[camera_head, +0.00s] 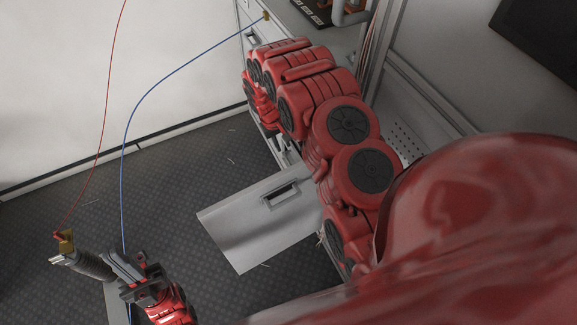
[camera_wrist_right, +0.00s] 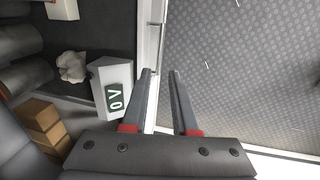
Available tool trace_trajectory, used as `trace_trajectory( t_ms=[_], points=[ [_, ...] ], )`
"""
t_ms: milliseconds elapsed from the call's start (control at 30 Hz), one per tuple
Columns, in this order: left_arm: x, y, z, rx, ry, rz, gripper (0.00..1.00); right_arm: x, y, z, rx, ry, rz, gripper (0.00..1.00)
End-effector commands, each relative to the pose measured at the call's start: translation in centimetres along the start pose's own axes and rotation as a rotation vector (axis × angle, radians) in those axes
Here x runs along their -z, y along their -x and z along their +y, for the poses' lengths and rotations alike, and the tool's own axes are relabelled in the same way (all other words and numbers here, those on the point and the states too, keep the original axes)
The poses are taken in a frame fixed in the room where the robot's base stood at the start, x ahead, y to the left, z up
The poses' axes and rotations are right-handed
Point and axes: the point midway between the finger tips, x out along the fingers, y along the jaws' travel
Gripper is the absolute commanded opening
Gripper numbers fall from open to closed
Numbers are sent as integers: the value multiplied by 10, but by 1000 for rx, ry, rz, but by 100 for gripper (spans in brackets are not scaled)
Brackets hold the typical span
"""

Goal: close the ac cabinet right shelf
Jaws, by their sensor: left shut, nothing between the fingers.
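In the head view, a pale flat panel (camera_head: 262,232) with a recessed handle (camera_head: 281,195) stands out from the cabinet (camera_head: 340,38) over the floor. I take it to be the open right shelf. My right arm covers much of the cabinet side, and its gripper cannot be made out there. In the right wrist view, my right gripper (camera_wrist_right: 162,72) has its fingers apart, with nothing held between them. A pale panel edge (camera_wrist_right: 149,30) lies just beyond the fingertips; contact cannot be told. My left gripper (camera_head: 57,260) is shut and empty at the lower left.
In the wrist view, a display box (camera_wrist_right: 114,98) and brown blocks (camera_wrist_right: 43,122) are at left. Dark floor (camera_head: 190,165) is clear beside the panel.

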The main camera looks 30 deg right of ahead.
Motion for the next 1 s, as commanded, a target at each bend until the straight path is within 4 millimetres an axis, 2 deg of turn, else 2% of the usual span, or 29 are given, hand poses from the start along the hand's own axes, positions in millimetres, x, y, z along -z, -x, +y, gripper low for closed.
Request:
trace_trajectory(
  t_ms=[33, 300, 500, 700, 1000],
  points=[
    [-2, 9, 0, 0, 0, 0, 0, -1, -17, -1, 0, 0, -2, 27],
    [-1, 7, 0, 0, 0, 0, 0, -1, -71, -1, -1, 1, -2, 27],
    [-2, 11, 1, 0, 0, 0, 0, 0, -102, 0, -1, 0, 0, 27],
    [-2, 12, 1, 0, 0, 0, 0, 0, -117, 0, -1, 1, 0, 27],
    [-2, 13, 1, 0, 0, 0, 0, 1, -119, 0, -1, 0, 1, 27]
  ],
)
